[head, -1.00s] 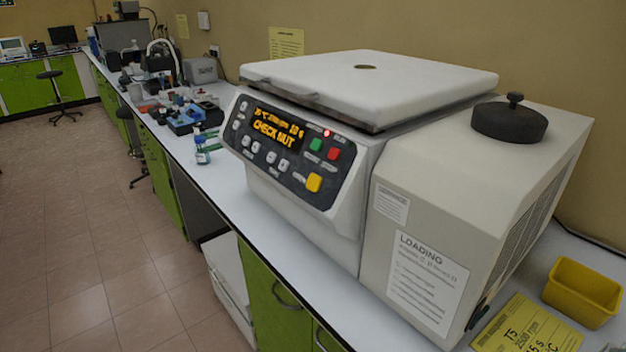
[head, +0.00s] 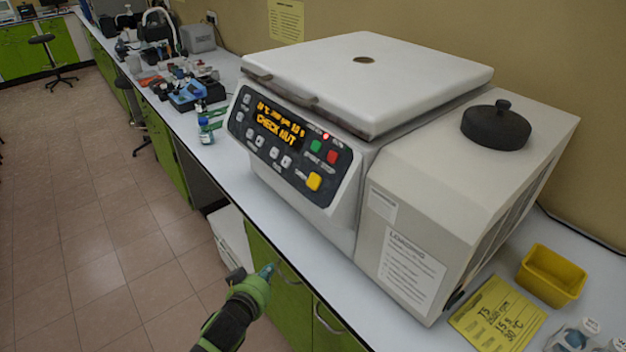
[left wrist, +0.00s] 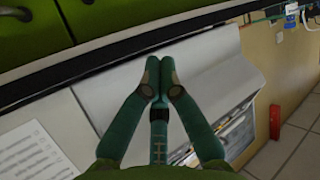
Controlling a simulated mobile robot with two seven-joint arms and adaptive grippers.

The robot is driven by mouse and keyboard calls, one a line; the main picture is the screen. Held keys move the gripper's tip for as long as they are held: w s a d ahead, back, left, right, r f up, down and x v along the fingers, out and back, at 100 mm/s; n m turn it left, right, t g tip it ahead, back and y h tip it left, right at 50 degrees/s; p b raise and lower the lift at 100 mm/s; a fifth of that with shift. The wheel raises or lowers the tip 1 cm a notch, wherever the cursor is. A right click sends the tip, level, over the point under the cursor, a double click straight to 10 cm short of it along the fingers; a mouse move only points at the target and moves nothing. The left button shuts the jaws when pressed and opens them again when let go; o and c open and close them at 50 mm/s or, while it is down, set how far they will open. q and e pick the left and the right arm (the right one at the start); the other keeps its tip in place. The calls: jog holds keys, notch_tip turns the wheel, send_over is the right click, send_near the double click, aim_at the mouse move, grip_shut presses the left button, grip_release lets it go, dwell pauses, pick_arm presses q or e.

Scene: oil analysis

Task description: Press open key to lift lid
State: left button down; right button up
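The centrifuge (head: 300,215) stands on the white bench with its white lid (head: 385,75) lying down on top. Its sloped front panel has an orange display (head: 280,124) reading "CHECK NUT". A yellow key (head: 314,182) sits at the panel's lower right, below a green key (head: 316,146) and a red key (head: 332,157). The small key labels are too blurred to read. My left gripper (head: 268,271) is in front of the green cabinets, below the bench edge and apart from the panel. In the left wrist view, its fingertips (left wrist: 159,68) meet, with nothing seen between them. My right gripper is out of view.
A black round knob-topped part (head: 495,127) rests on the housing at the right. A yellow bin (head: 552,276) and a yellow card (head: 497,314) lie at the bench's right. Small bottles (head: 205,130) stand left of the centrifuge.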

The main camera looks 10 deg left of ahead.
aim_at(314, 182)
pick_arm(q)
notch_tip(314, 182, up, 29)
jog(key=d+n+t+h+p, duration=0.1)
jog(key=d+t+p, duration=0.1)
jog(key=t+p, duration=0.2)
jog(key=shift+s+d+n+t, duration=0.15)
jog(key=shift+d+n+t, duration=0.2)
jog(key=shift+t, duration=0.25)
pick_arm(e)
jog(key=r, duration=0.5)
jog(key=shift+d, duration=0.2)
pick_arm(q)
jog(key=shift+f, duration=0.1)
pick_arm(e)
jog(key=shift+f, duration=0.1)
pick_arm(q)
jog(key=w+d+f+b, duration=0.4)
jog(key=w+b, duration=0.1)
jog(key=w, duration=0.1)
jog(key=shift+d+f, duration=0.3)
jog(key=shift+d, duration=0.05)
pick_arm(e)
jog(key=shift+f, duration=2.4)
pick_arm(q)
jog(key=shift+w+d+f, duration=0.2)
jog(key=shift+w+f, duration=0.05)
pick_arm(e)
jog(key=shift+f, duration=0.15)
